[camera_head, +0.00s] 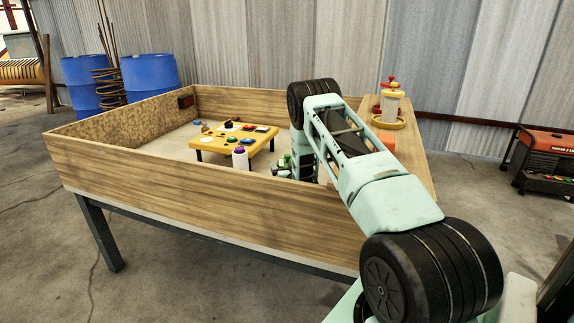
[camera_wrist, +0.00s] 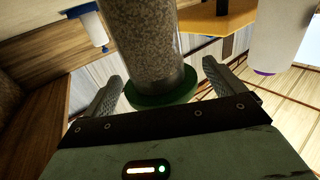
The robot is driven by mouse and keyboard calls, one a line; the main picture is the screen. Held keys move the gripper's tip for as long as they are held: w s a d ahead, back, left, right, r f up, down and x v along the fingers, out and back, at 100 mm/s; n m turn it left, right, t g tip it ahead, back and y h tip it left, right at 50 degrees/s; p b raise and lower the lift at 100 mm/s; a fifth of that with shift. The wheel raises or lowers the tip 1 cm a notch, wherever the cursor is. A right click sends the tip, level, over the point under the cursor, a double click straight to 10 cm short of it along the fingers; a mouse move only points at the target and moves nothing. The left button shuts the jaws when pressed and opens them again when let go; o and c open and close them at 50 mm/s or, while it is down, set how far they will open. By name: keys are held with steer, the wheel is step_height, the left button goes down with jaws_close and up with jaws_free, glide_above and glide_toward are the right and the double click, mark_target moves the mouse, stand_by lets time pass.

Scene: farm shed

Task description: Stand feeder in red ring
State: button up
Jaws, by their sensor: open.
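A clear feeder (camera_wrist: 141,45) full of grain, with a green end disc (camera_wrist: 165,90), stands between the fingers of my gripper (camera_wrist: 160,72) in the wrist view. The fingers are open, with a gap to the feeder on each side. In the head view, a small green part (camera_head: 284,160) beside my arm seems to be this feeder; my arm hides most of it and my gripper. Another feeder (camera_head: 390,105), with a red top and yellow base, stands on the right-hand ledge. I cannot make out a red ring clearly; a red-orange thing (camera_head: 385,139) shows partly behind my arm.
A wooden-walled bin (camera_head: 190,185) surrounds the work area. Inside stands a low yellow table (camera_head: 212,145) with several small coloured items. A white bottle with a purple cap (camera_head: 240,158) is in front of it, and it also shows close by in the wrist view (camera_wrist: 280,35).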

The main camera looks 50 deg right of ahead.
steer(key=v, duration=0.6)
stand_by(0.3)
steer(key=shift+r+p, duration=0.2)
steer(key=shift+p, duration=0.1)
